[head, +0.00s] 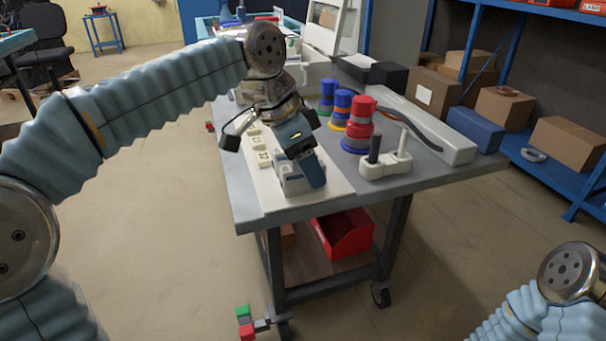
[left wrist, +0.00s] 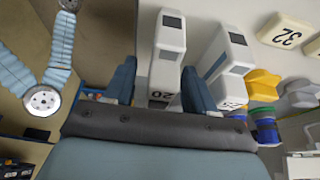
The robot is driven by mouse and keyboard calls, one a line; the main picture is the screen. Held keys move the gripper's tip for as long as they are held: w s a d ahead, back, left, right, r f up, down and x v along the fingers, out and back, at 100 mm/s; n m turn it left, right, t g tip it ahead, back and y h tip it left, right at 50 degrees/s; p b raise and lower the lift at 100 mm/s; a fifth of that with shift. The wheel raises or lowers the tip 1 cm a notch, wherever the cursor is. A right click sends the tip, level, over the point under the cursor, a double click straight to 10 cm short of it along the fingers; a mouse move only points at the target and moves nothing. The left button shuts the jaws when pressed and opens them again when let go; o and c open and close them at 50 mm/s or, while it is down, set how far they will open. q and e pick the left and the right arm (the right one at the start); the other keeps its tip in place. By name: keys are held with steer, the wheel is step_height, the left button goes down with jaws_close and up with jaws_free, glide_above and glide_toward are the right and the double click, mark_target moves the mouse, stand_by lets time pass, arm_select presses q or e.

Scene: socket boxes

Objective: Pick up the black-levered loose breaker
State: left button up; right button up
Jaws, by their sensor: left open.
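My left gripper (head: 312,174) points down over the front of the white board on the table; its fingers also show in the left wrist view (left wrist: 160,80). It is open. A white breaker (left wrist: 166,62) with a dark patch on top and a "20" mark stands in the gap between the fingers; I cannot tell whether they touch it. A second white breaker (left wrist: 228,66) with a dark patch stands just right of the right finger. In the head view the white breakers (head: 290,185) are partly hidden by the gripper. My right gripper is out of view.
Cream sockets (head: 262,158) sit on the white board (head: 328,188) behind the gripper. Red, blue and yellow plugs (head: 359,125) and a white block with two posts (head: 386,163) stand to the right. A red bin (head: 345,232) is below the table.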

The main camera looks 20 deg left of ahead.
arm_select(q)
jaws_close()
steer(key=shift+r, duration=0.15)
